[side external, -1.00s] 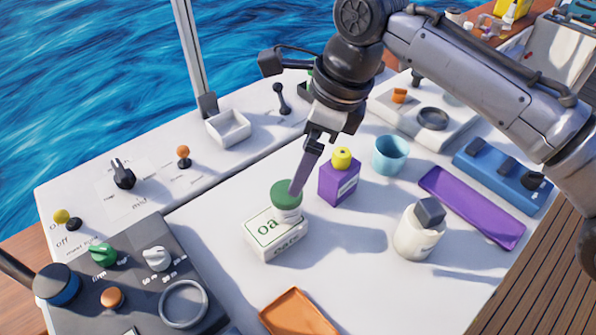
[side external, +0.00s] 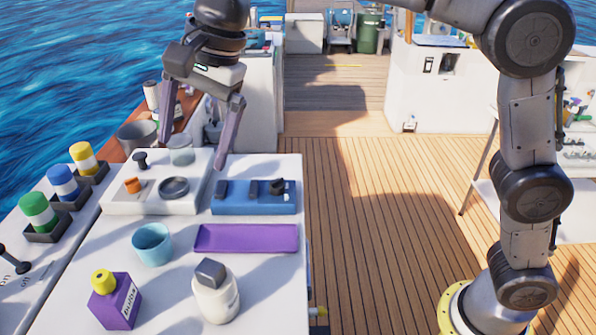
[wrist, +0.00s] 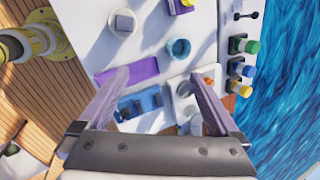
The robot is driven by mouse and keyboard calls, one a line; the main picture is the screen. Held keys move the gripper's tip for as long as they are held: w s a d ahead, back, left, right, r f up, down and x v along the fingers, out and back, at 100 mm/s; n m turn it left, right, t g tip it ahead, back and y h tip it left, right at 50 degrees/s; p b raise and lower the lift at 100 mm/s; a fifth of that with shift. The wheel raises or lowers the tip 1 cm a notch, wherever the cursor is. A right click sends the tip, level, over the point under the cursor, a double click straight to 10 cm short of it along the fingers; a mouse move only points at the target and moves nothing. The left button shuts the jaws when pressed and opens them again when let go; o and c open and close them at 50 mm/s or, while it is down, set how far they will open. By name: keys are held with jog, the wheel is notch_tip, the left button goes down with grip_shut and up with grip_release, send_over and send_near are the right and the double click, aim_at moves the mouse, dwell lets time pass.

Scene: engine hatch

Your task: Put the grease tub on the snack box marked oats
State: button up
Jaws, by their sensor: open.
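My gripper (side external: 195,152) is open and empty, raised above the far end of the white worktop. Its two spread fingers also show in the wrist view (wrist: 158,75), with nothing between them. The snack box marked oats and the green-lidded white tub on it are outside both current views, so I cannot see how they stand now. A white jar with a grey square lid (side external: 216,298) stands on the worktop; it also shows in the wrist view (wrist: 122,24).
A purple box with a yellow cap (side external: 115,302), a teal cup (side external: 152,246), a purple tray (side external: 246,238) and a blue switch block (side external: 253,204) stand on the worktop. Green, blue and yellow cylinders (side external: 62,182) line the left. Open deck lies right.

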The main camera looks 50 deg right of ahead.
jog(key=s+d+n+t+h, duration=0.1)
jog(key=s+d+n, duration=0.2)
jog(key=s+d, duration=0.35)
jog(key=s+d+n+t, duration=0.1)
jog(key=s+d+n, duration=0.15)
jog(key=d, duration=0.75)
jog(key=s+d+f+n+h, duration=0.1)
jog(key=s+d+f+n, duration=0.2)
jog(key=s+d+f, duration=0.2)
jog(key=s+d+f+n, duration=0.4)
jog(key=s+d+f, duration=0.1)
jog(key=s, duration=0.6)
jog(key=shift+s+d+f+t+h, duration=0.25)
jog(key=shift+d+f+t+h, duration=0.15)
jog(key=shift+f, duration=0.25)
